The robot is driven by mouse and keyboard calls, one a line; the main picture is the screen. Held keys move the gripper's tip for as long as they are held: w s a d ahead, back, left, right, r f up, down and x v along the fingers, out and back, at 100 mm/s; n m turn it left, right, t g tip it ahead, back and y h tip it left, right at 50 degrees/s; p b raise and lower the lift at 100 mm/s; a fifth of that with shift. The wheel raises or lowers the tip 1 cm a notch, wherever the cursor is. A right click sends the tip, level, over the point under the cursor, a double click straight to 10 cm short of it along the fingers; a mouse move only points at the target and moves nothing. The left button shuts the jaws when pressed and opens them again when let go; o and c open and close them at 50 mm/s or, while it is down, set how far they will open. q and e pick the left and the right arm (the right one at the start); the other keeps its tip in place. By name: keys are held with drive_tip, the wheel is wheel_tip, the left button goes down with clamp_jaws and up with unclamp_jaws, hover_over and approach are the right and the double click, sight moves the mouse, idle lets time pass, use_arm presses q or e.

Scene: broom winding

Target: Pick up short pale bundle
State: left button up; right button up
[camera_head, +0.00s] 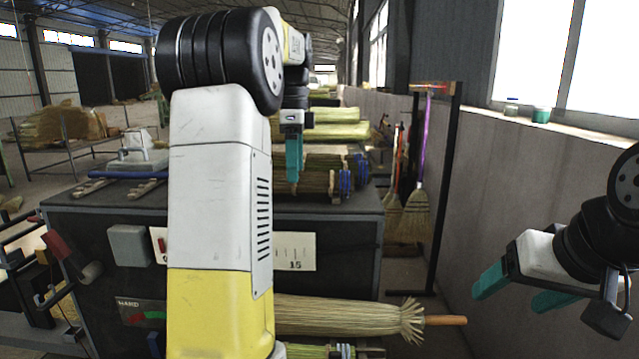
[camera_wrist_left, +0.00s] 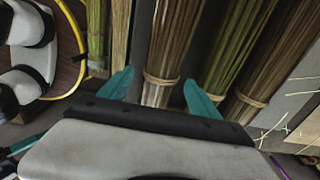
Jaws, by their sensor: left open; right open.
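Tied straw bundles lie side by side in the left wrist view. A pale brown bundle (camera_wrist_left: 172,45), bound near its close end, lies between the teal fingertips of my open left gripper (camera_wrist_left: 158,92). I cannot tell whether the fingers touch it, or if it is the short one. In the head view my left gripper (camera_head: 293,160) points down at the bundles (camera_head: 325,178) on the dark bench, and my arm hides part of the scene. My right gripper (camera_head: 520,290) is open and empty at the right, away from the bench.
Green bundles (camera_wrist_left: 238,45) and a browner bundle (camera_wrist_left: 275,60) lie close beside it. A large straw broom (camera_head: 350,315) with a wooden handle sticks out below the bench's front. Finished brooms (camera_head: 412,212) hang on a rack by the right wall. The floor on the right is clear.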

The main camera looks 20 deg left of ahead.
use_arm(q)
drive_tip(key=f, duration=0.4)
drive_tip(key=shift+w+d, duration=0.15)
drive_tip(key=shift+w, duration=0.05)
drive_tip(key=c, duration=1.5)
drive_tip(key=shift+o, duration=0.2)
drive_tip(key=shift+r, duration=0.1)
